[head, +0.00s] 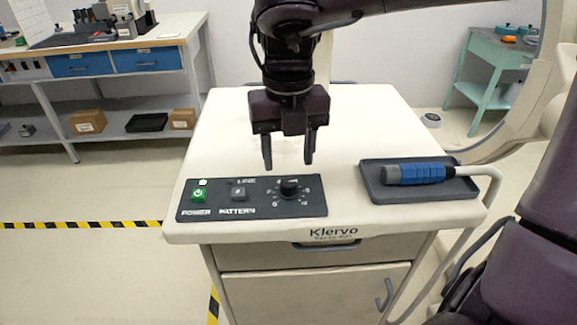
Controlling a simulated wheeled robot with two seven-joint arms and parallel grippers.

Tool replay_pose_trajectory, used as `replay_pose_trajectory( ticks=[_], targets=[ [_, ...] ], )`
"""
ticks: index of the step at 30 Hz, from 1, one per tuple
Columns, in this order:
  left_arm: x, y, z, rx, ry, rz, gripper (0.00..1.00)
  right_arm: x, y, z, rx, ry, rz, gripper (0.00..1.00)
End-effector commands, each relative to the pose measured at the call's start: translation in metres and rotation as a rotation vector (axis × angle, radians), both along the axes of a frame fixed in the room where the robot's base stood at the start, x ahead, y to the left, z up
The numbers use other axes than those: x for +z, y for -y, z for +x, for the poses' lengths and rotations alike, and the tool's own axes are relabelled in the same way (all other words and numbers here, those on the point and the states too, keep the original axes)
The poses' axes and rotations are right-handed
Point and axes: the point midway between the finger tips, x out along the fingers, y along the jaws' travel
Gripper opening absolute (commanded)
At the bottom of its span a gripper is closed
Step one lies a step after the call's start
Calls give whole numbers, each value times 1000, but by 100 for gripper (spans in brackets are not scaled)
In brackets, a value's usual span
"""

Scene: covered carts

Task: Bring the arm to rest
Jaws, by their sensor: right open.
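My right gripper (289,160) points down over the middle of the white cart top (375,125). Its two dark fingers are apart with nothing between them. The fingertips are behind and above the black control panel (262,208), apart from it. The green switch looks lit. My left gripper is not in view.
A dark tray (454,192) on the cart's right side holds a blue-handled tool (420,173). A workbench (110,48) stands at back left, a teal table (495,50) at back right.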

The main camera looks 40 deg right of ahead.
Motion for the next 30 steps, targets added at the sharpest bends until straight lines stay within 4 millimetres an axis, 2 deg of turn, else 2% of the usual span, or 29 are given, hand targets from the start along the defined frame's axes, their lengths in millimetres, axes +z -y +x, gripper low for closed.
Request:
replay_pose_trajectory(
  ticks=[1,6,23,26,29,30],
  targets=[
    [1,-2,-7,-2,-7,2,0,10,0,0,0,1,1,50],
    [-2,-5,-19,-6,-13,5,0,24,0,0,0,0,0,50],
    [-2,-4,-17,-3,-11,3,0,26,0,0,0,-1,0,50],
    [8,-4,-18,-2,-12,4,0,36,0,0,0,0,0,50],
    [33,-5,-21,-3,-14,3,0,62,0,0,0,0,0,50],
    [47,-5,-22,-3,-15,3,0,76,0,0,0,0,0,50]
  ],
)
